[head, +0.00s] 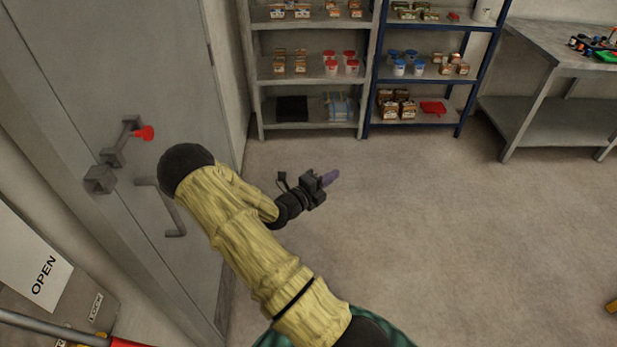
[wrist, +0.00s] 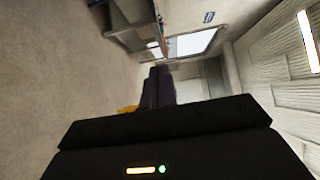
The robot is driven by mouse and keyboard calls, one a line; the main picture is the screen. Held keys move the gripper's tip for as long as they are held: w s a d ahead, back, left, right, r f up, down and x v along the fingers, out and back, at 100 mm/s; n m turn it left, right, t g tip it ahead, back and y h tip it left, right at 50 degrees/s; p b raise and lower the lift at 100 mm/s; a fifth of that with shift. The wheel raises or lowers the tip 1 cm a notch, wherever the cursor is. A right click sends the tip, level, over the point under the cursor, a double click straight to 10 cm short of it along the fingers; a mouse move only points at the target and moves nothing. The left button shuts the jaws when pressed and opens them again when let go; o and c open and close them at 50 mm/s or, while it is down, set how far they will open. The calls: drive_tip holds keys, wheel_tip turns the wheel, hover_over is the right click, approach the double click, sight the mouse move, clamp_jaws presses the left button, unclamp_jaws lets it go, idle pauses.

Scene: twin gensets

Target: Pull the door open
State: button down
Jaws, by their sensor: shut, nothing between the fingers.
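The grey door (head: 165,65) stands at the left of the head view and looks shut in its frame. It has a dark bar handle (head: 176,218), partly hidden behind my arm. Left of the handle is a grey latch (head: 113,153) with a red-tipped lever (head: 144,133). My gripper (head: 331,178) is out over open floor, right of the door and apart from the handle. Its purple fingers are shut and empty. In the wrist view the fingers (wrist: 158,86) point away from the camera, with nothing between them; the door handle cannot be made out there.
A grey shelf (head: 305,75) and a blue-framed shelf (head: 420,80) with jars and boxes stand at the back. A grey workbench (head: 560,50) is at the right. An OPEN sign (head: 38,270) is at lower left. The middle floor is clear.

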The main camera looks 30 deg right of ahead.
drive_tip(key=w+a+b, duration=0.4)
drive_tip(key=w+a, duration=0.3)
drive_tip(key=a, duration=0.4)
drive_tip(key=shift+a, duration=0.15)
drive_tip(key=c, duration=2.2)
unclamp_jaws()
